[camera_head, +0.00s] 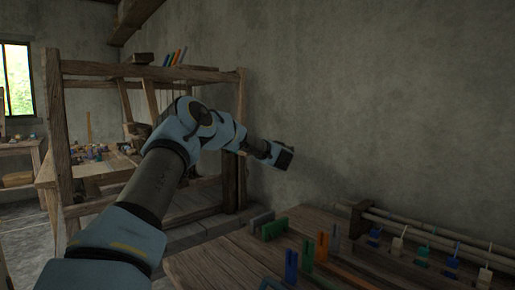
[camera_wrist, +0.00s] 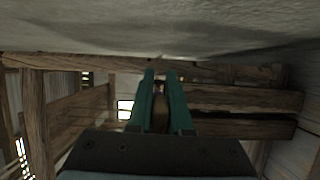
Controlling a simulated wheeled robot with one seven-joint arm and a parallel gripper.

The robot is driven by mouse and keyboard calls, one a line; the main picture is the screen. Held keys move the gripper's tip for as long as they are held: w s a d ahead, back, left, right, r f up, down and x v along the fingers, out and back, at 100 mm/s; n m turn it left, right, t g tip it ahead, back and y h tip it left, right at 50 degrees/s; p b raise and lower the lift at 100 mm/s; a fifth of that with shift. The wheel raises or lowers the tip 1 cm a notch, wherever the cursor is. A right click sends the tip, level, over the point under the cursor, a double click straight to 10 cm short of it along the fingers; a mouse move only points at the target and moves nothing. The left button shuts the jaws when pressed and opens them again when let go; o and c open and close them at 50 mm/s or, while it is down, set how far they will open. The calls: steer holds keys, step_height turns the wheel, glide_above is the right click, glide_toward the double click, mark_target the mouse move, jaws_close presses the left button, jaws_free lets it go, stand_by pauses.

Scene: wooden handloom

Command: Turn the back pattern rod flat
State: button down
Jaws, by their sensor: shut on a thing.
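My gripper shows in the wrist view (camera_wrist: 160,76) with two teal fingers close together, shut on a narrow brown wooden-looking piece (camera_wrist: 160,112). I cannot tell whether this piece is the back pattern rod; most of it is hidden between the fingers. In the head view my arm reaches to the wooden loom (camera_head: 152,72), and its dark end is beside the loom's right post, near the wall. The fingertips are hidden there. No rod inside the loom can be made out clearly.
Wooden beams (camera_wrist: 235,98) lie close beyond the fingers, with the plaster wall (camera_wrist: 160,30) along the top of the wrist view. A bench (camera_head: 225,262) at the front right holds coloured pegs (camera_head: 291,266) and long pale rods (camera_head: 440,240). A side table (camera_head: 95,170) stands behind the loom.

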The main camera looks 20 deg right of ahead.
steer(key=c, duration=0.8)
jaws_free()
steer(key=shift+c, duration=0.2)
steer(key=shift+s, duration=0.1)
steer(key=s+b, duration=0.1)
steer(key=s, duration=0.9)
steer(key=shift+s+d+b, duration=0.25)
steer(key=shift+s+b, duration=0.1)
steer(key=shift+b, duration=0.05)
